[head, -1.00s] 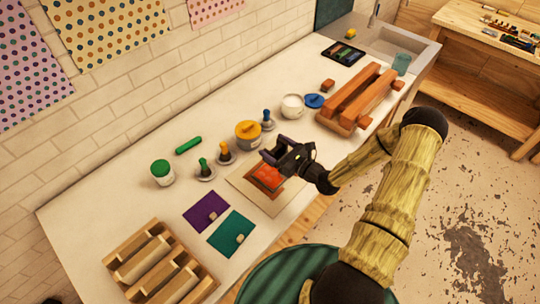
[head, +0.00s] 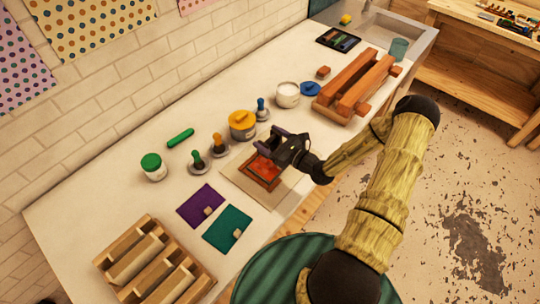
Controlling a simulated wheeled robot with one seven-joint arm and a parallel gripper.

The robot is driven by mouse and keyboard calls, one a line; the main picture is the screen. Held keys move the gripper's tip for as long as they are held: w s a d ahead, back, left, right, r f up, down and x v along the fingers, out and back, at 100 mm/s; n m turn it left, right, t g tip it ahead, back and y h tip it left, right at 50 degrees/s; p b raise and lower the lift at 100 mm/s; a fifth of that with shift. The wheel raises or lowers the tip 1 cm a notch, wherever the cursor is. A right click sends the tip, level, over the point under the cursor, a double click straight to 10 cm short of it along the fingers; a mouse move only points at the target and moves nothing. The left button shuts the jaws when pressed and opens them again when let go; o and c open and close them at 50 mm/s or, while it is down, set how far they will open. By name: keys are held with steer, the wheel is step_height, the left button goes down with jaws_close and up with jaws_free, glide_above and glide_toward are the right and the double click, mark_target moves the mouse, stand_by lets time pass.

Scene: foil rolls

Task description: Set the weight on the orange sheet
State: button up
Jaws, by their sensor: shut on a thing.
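The orange sheet (head: 258,173) lies flat on a beige board (head: 283,192) near the table's front edge. It looks dark orange-red with a darker border. My gripper (head: 277,143) is above the back right part of the board, just up and right of the orange sheet. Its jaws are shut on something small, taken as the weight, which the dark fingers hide. I cannot tell its shape or whether it touches anything. Small beige blocks lie on the corners of the purple sheet (head: 198,203) and the teal sheet (head: 226,227).
A green-lidded jar (head: 153,168) stands left. A wooden rack (head: 125,243) fills the near left. A wooden press (head: 352,91) stands at the right.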

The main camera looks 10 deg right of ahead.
mark_target(269, 160)
steer(key=shift+f+b, duration=0.75)
steer(key=shift+f, duration=0.45)
steer(key=shift+w+f+b, duration=0.1)
steer(key=shift+f+b, duration=1.65)
steer(key=shift+f, duration=0.1)
steer(key=shift+a+f, duration=0.1)
steer(key=o, duration=1.7)
steer(key=shift+f, duration=0.1)
